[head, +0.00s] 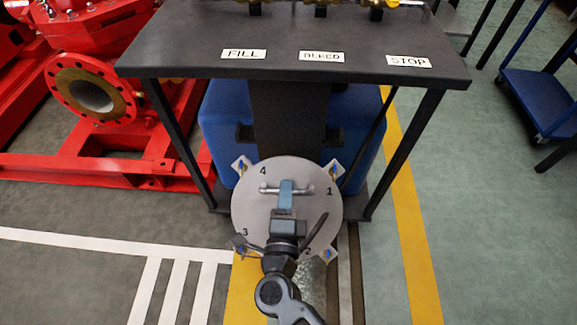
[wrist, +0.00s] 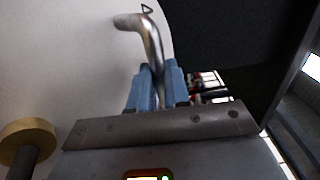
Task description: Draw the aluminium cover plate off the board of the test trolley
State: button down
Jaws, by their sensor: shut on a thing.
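The aluminium cover plate (head: 253,217) is a round grey disc at the front of the test trolley (head: 290,58). It bears the numbers 1 to 4 around its face and a bar handle (head: 268,189) near its upper middle. My gripper (head: 287,188) is shut on this handle. In the wrist view the blue fingers (wrist: 156,88) close around the bent metal handle (wrist: 152,40), with the pale plate (wrist: 60,60) behind. Small corner pieces with yellow and blue parts show around the plate's rim. The board behind the plate is mostly hidden, so I cannot tell whether they touch.
A blue tank (head: 222,120) sits under the trolley top, between dark legs (head: 405,150). A red pump (head: 95,90) on a red frame stands at the left. A blue cart (head: 540,100) is at the right. Floor on both sides in front is clear.

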jog(key=shift+s+a+r+p, duration=0.15)
jog(key=shift+s+p, duration=0.1)
jog(key=shift+s, duration=0.8)
jog(key=shift+s+d+r+p, duration=0.1)
jog(key=shift+s+p, duration=0.15)
jog(key=shift+s, duration=0.75)
